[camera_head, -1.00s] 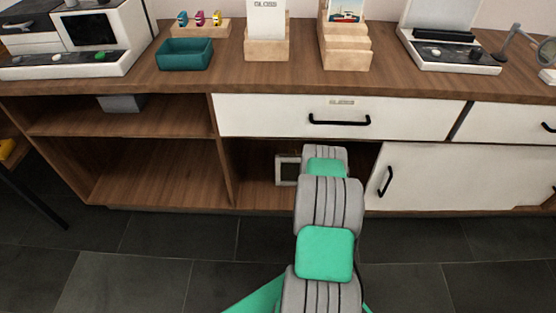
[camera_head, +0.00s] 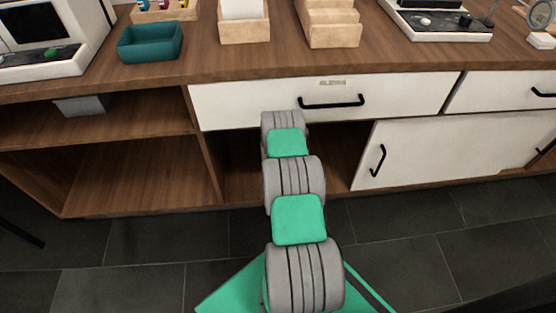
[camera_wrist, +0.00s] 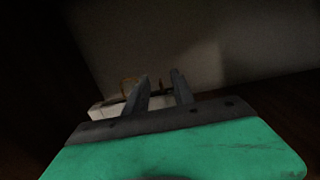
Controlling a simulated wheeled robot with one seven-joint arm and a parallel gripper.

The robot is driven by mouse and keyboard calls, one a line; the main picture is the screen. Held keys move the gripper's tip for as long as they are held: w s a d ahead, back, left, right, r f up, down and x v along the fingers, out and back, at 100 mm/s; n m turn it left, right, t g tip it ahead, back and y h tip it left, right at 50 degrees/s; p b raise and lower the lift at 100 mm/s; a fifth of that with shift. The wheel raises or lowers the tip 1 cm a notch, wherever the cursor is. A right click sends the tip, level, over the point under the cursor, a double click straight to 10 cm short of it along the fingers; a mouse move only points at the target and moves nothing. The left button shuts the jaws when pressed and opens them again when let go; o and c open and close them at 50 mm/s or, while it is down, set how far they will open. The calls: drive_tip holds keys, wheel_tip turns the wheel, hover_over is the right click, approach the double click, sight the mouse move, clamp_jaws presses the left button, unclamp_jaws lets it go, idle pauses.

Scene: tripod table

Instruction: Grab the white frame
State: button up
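The white frame (camera_wrist: 108,109) shows in the dim wrist view as a pale, low bar just beyond my fingers. Part of it is hidden behind the left finger, and a pale stretch shows between the fingers. My gripper (camera_wrist: 162,80) has its two dark fingers apart, so it is open. I cannot tell how far the frame extends between the fingers or whether they touch it. In the head view my arm reaches into the open lower compartment and hides both the frame and the gripper.
The wooden counter (camera_head: 300,62) lies above the compartment. A white drawer (camera_head: 400,102) is above the arm, and a white door (camera_head: 440,150) is to its right. A wooden divider (camera_head: 208,165) stands to the left. A teal tray (camera_head: 150,42) sits on the counter.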

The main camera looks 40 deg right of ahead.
drive_tip(key=shift+d, duration=0.15)
drive_tip(key=shift+c, duration=0.2)
drive_tip(key=c, duration=0.6)
drive_tip(key=shift+w, duration=0.1)
clamp_jaws()
idle(0.5)
